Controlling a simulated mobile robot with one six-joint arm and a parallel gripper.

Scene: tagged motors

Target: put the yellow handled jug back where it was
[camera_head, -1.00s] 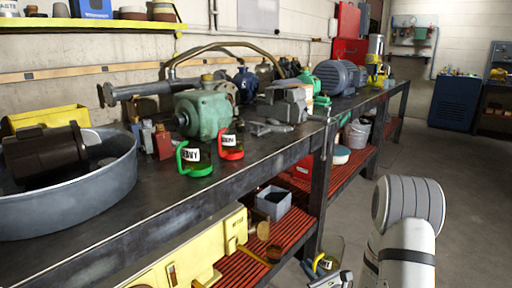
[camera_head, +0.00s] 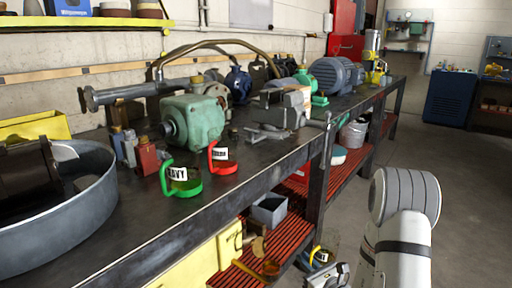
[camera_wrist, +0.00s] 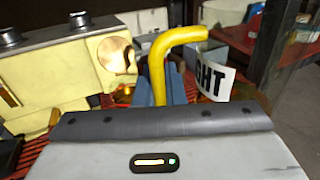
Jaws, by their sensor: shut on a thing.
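The yellow handled jug (camera_head: 313,256) is low in the head view, in front of the bench's lower shelf. In the wrist view its yellow handle (camera_wrist: 172,62) stands up and bends right at the top. A white label ending in "GHT" shows beside it; the clear body is hard to make out. My gripper (camera_wrist: 160,86) is shut on the handle, its blue-grey fingers around the handle's upright part. The green handled jug (camera_head: 182,182), labelled "HEAVY", and the red handled jug (camera_head: 222,163) stand upright on the bench top near its front edge.
The bench top (camera_head: 262,176) holds a green pump (camera_head: 194,121), a vise (camera_head: 280,110) and a grey tub (camera_head: 95,215). The red slatted lower shelf (camera_head: 290,235) carries a grey bin (camera_head: 269,208) and a yellow housing (camera_wrist: 75,70). The floor at right is clear.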

